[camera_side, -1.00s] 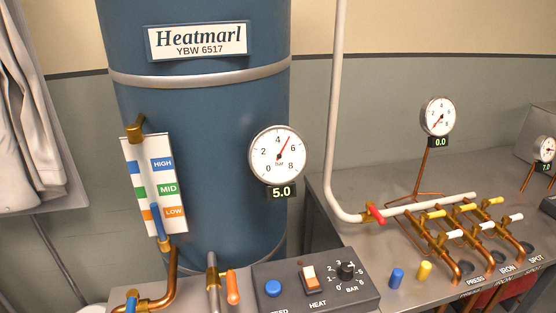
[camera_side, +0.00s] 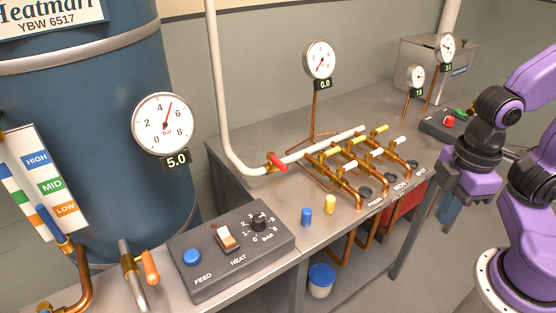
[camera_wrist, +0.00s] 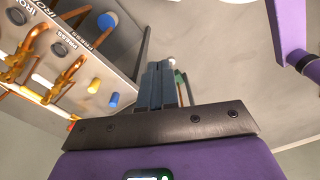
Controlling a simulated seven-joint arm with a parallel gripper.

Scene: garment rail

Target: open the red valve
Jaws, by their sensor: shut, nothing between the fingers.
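The red valve (camera_side: 277,162) is a short red lever on the white pipe (camera_side: 240,165), at the pipe's bend on the bench. The lever lies across the pipe. The gauge behind it (camera_side: 319,60) reads 0.0. My gripper (camera_side: 447,212) hangs at the right, off the front of the bench and well apart from the valve. In the wrist view my gripper (camera_wrist: 158,85) has its dark fingers together with nothing between them. A small red bit at the left of the wrist view may be the lever; I cannot tell for sure.
Copper pipes with yellow and white levers (camera_side: 352,160) stand right of the valve. A blue peg (camera_side: 306,217) and a yellow peg (camera_side: 330,204) stand in front. The control box (camera_side: 230,250) and the blue boiler (camera_side: 85,110), its gauge at 5.0, are left. A blue-lidded bucket (camera_side: 320,280) sits below.

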